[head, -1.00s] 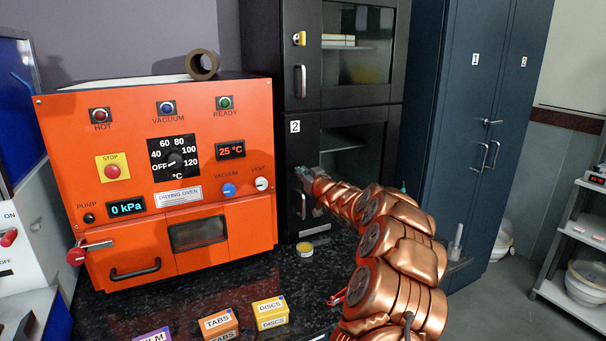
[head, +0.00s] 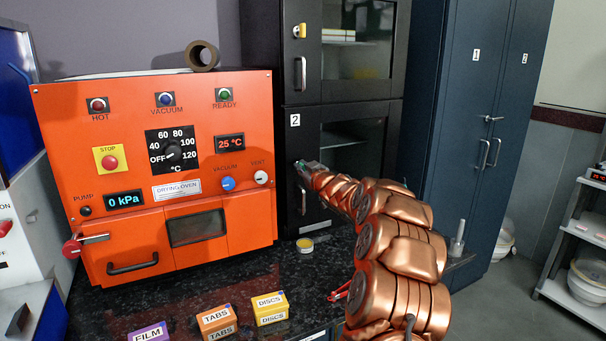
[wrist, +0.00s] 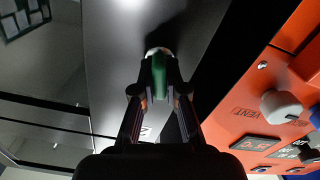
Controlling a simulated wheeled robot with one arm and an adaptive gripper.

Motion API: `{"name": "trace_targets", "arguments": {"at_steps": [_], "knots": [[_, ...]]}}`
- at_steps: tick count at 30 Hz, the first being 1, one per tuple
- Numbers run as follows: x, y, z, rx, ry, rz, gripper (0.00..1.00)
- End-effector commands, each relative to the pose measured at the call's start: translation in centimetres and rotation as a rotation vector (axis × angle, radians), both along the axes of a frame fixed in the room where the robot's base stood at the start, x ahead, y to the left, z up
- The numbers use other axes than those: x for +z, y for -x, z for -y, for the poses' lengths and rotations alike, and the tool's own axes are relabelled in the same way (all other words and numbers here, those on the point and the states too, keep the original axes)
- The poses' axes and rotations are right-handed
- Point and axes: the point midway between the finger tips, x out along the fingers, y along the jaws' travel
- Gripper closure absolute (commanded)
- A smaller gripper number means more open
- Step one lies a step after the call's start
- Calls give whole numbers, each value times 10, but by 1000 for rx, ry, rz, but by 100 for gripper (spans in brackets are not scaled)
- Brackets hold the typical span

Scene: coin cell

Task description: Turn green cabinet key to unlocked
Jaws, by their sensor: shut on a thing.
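The black cabinet (head: 297,143) stands right of the oven, with a lower door labelled 2. My gripper (head: 303,168) is at the upper left of that lower door, above its handle (head: 303,200). In the wrist view, my gripper (wrist: 160,92) is shut on the green key (wrist: 159,70), which sits at a light round lock against the dark door. The fingers hide the key's sides, and its exact turn angle is hard to tell. In the head view the gripper mostly covers the key.
The orange drying oven (head: 170,240) stands close on the left, its knobs near the gripper in the wrist view. A yellow key (head: 299,31) is on the upper door. A small round tin (head: 305,245) and labelled boxes (head: 270,308) lie on the black counter.

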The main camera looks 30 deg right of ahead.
Motion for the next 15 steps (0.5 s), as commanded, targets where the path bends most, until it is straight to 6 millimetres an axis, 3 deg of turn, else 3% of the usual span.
{"name": "trace_targets", "arguments": {"at_steps": [15], "knots": [[-7, 0, -1, -2, 492, -45, 100]]}}
